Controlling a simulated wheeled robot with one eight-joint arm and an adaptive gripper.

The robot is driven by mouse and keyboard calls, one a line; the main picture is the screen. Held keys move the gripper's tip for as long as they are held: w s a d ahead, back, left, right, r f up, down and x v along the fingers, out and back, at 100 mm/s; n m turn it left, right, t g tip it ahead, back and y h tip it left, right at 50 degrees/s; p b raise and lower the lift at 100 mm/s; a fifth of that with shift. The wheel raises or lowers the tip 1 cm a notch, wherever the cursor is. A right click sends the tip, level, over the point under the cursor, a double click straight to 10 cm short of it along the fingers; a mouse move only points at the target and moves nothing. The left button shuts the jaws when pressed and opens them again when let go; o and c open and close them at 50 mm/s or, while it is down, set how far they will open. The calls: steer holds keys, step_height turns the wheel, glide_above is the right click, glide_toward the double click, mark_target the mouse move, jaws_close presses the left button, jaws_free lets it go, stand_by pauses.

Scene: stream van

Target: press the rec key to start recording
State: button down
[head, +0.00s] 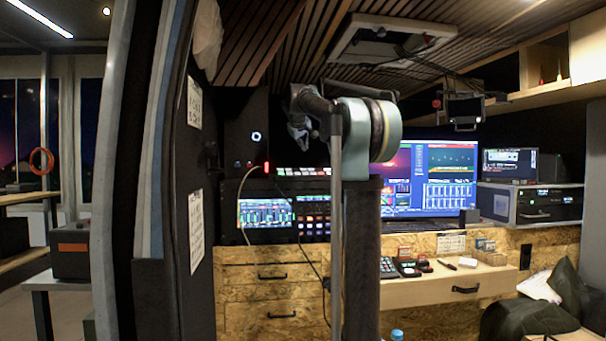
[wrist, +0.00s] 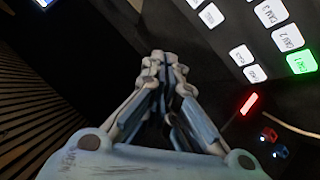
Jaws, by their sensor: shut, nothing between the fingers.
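My gripper (wrist: 163,62) is shut and empty in the wrist view, its fingertips over a dark area left of a panel with white keys (wrist: 288,38). Several keys carry CAM labels, and one key (wrist: 301,63) glows green. A small red-lit bar (wrist: 249,103) sits below and right of the fingertips, apart from them; I cannot read a rec label on it. In the head view my gripper (head: 300,138) hangs in front of the dark back wall, above the row of lit keys (head: 303,172). A red light (head: 266,168) shows left of that row.
A cable (head: 240,205) hangs near the red light. A lit mixer screen (head: 265,213) stands below the keys. A large monitor (head: 430,178) is to the right, above a wooden desk (head: 420,292) with small devices. A dark door panel (head: 190,230) stands at the left.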

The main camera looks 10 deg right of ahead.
mark_target(302, 169)
steer(key=shift+w+f, duration=0.3)
steer(key=shift+f, duration=0.8)
steer(key=shift+w+f, duration=0.25)
steer(key=shift+f, duration=0.85)
steer(key=shift+w+f, duration=0.3)
steer(key=shift+f, duration=0.8)
steer(key=shift+w+f, duration=0.1)
steer(key=shift+f, duration=0.65)
steer(key=shift+r, duration=0.15)
steer(key=shift+s+r, duration=0.2)
steer(key=shift+r, duration=0.5)
steer(key=shift+s+r, duration=0.2)
steer(key=shift+r, duration=0.6)
steer(key=shift+s+r, duration=0.2)
steer(key=shift+r, duration=0.65)
steer(key=shift+s+r, duration=0.2)
steer(key=shift+r, duration=0.6)
